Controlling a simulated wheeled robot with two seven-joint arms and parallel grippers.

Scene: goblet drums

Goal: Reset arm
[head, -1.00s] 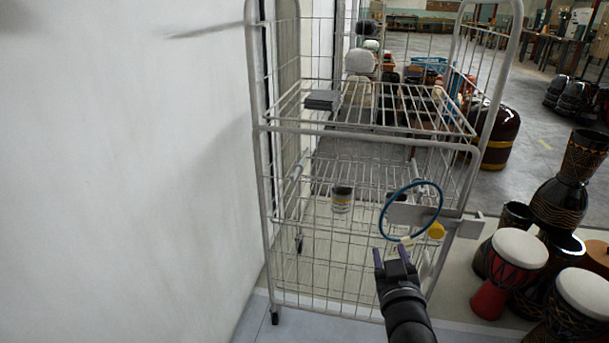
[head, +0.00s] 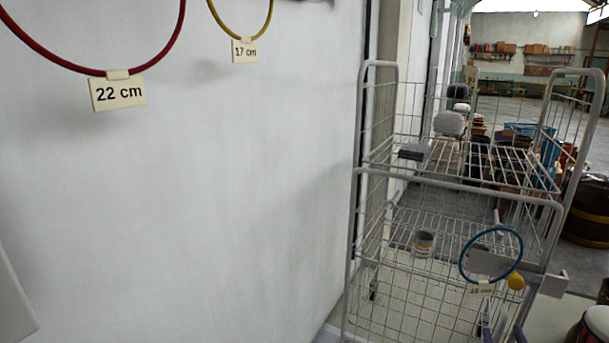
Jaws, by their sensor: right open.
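My right gripper (head: 502,334) shows only as two purple fingertips at the bottom edge, in front of the cart's lower right part. They are apart, with nothing seen between them. My left gripper is not in view.
A wire cart (head: 455,181) stands beside the white wall (head: 230,200), with a can (head: 423,243) and a grey stack (head: 413,152) on its shelves. A red ring (head: 172,45) tagged 22 cm and a yellow ring (head: 268,22) tagged 17 cm hang on the wall.

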